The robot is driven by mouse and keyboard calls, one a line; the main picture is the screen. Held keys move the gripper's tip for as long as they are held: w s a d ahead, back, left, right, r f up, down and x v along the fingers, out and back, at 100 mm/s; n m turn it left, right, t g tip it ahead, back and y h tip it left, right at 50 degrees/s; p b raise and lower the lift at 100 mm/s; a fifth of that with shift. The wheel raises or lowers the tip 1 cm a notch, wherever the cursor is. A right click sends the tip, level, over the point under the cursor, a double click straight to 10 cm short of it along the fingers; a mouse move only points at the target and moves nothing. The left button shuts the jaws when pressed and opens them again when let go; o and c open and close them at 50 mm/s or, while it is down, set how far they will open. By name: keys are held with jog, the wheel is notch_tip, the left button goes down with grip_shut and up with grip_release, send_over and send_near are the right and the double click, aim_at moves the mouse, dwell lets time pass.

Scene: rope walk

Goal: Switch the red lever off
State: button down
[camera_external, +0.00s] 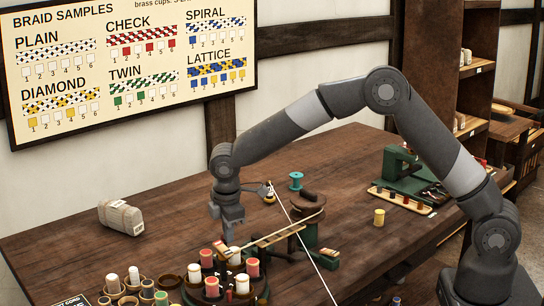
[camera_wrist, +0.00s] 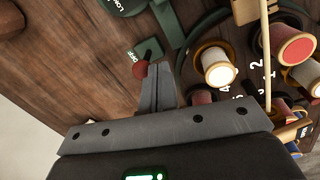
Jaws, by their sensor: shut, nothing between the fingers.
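The red lever shows in the wrist view as a dark red ball knob (camera_wrist: 140,68) on a short dark stem. It rises from a small green plate (camera_wrist: 146,49) marked "OFF". My gripper (camera_wrist: 159,68) is shut and empty, with its fingertips right beside the knob, on its right in that view. I cannot tell whether they touch it. In the external view my gripper (camera_external: 230,238) points down just behind the round spool stand. I cannot make out the lever there for certain.
The spool stand carries several red and cream spools (camera_external: 241,284); spools (camera_wrist: 217,67) also crowd the wrist view's right side. A wooden arm (camera_external: 275,237) and a taut white cord lie right of my gripper. A wrapped bundle (camera_external: 121,216) lies left.

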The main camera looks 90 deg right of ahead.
jog(key=shift+w+d+r+g+y, duration=0.2)
jog(key=shift+w+d+g+y, duration=0.75)
jog(key=shift+g+y, duration=0.15)
jog(key=shift+w+d, duration=0.2)
jog(key=shift+w, duration=0.05)
jog(key=shift+w+d, duration=0.1)
jog(key=shift+d, duration=0.05)
jog(key=shift+r, duration=0.15)
notch_tip(320, 180, up, 9)
jog(key=w+d, duration=0.1)
jog(key=w, duration=0.1)
jog(key=shift+r, duration=0.2)
